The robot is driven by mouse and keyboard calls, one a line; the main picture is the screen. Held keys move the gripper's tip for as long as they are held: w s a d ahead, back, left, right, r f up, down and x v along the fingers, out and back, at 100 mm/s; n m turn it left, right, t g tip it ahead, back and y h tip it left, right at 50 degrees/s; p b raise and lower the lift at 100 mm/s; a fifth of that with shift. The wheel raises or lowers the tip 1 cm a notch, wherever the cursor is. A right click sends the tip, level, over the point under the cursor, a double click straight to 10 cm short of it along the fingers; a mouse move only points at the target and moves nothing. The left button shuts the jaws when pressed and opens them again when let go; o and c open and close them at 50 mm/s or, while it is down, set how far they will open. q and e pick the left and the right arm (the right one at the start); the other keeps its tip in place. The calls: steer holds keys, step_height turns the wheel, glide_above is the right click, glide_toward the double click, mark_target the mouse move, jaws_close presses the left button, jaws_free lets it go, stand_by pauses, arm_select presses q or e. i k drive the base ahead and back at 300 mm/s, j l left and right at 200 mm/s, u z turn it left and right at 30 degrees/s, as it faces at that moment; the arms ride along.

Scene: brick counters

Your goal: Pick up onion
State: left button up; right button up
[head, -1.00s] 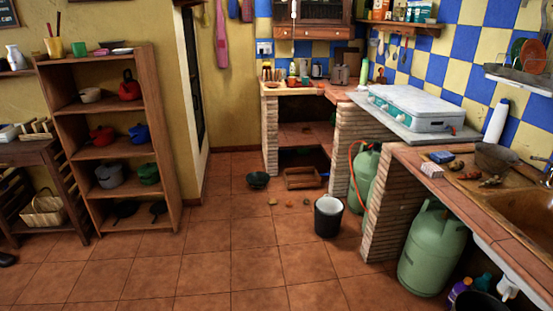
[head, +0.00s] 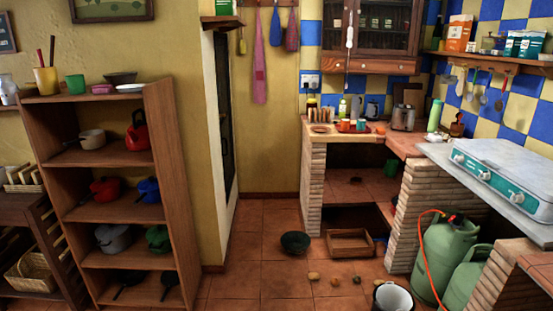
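Several small roundish brown or tan items lie on the tiled floor near the middle. One is a tan item (head: 313,276), one a darker item (head: 334,281), and another a small brown item (head: 357,279). They are too small to tell which, if any, is the onion. They lie in front of a dark green bowl (head: 295,242) and a wooden crate (head: 350,243). Neither of my grippers is in view.
A wooden shelf (head: 162,205) with pots stands at left. A dark bucket with a pale inside (head: 392,298) stands at the bottom edge. Green gas cylinders (head: 446,250) with an orange hose and brick counters (head: 312,190) are on the right. Floor at centre-left is clear.

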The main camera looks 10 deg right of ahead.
mark_target(357, 279)
steer(key=i+j, duration=0.1)
steer(key=i, duration=2.1)
steer(key=l+z, duration=0.05)
steer(key=l, duration=0.05)
